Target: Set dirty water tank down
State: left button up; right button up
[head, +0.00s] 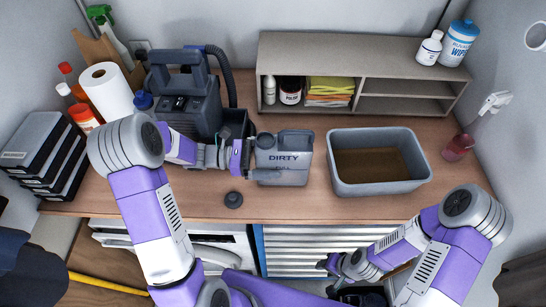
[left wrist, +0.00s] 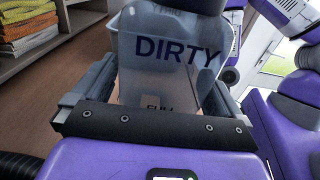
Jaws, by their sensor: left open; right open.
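The dirty water tank (head: 284,158) is a grey translucent container marked DIRTY. It is upright over the middle of the counter, left of the grey basin; in the head view it looks to be at counter level, but I cannot tell if its base touches. In the left wrist view the tank (left wrist: 165,60) fills the space between the fingers, its lettering facing the camera. My left gripper (head: 262,162) is open around the tank, one finger on each side (left wrist: 158,78). My right gripper (head: 345,270) is open and empty, low in front of the counter edge.
A grey basin (head: 380,189) of brown water stands right of the tank. A round black cap (head: 233,200) lies near the front edge of the counter (head: 305,208). A dark cleaning machine (head: 187,105) with a hose stands behind left. A shelf (head: 410,88) lines the back.

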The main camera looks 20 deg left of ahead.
pick_arm(q)
jog(key=v, duration=0.6)
jog(key=shift+a, duration=0.3)
